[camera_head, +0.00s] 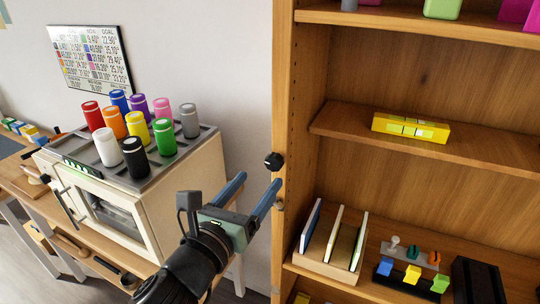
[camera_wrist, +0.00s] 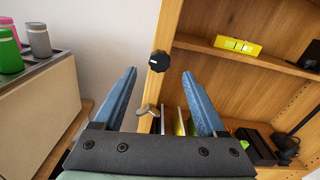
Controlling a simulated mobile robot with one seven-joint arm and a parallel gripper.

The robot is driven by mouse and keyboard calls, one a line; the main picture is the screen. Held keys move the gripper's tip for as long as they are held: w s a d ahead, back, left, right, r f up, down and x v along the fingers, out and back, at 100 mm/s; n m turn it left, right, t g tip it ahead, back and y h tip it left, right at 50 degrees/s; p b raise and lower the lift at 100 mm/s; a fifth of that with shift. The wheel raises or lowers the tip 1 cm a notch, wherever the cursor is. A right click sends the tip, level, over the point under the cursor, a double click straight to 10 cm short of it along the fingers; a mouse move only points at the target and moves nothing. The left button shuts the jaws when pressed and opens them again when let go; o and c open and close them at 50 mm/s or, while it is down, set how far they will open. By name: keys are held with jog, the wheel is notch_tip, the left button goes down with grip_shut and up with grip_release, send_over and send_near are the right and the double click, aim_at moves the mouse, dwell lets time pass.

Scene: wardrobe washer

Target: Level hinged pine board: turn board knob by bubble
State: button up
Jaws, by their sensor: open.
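The black round knob (camera_head: 274,160) sits on the front edge of the wardrobe's left upright. In the wrist view the knob (camera_wrist: 160,61) shows a white mark and lies between and beyond the fingertips. The pine board (camera_head: 345,128) is the middle shelf, its front edge running down to the right in the picture. A yellow level (camera_head: 411,128) rests on it, also seen in the wrist view (camera_wrist: 238,45); its bubble is too small to read. My gripper (camera_head: 262,177) is open and empty, its blue fingers pointing at the upright, apart from the knob.
A metal fitting (camera_wrist: 148,110) sticks out below the knob. A lower shelf holds a rack of upright panels (camera_head: 333,268) and coloured blocks (camera_head: 412,273). A cream washer (camera_head: 150,205) topped with several coloured cups stands left. A chart (camera_head: 91,58) hangs on the wall.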

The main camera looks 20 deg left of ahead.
aim_at(272, 163)
jog(key=shift+w+d+p, duration=0.1)
jog(key=shift+w+p, duration=1)
jog(key=shift+w, duration=2.4)
grip_shut()
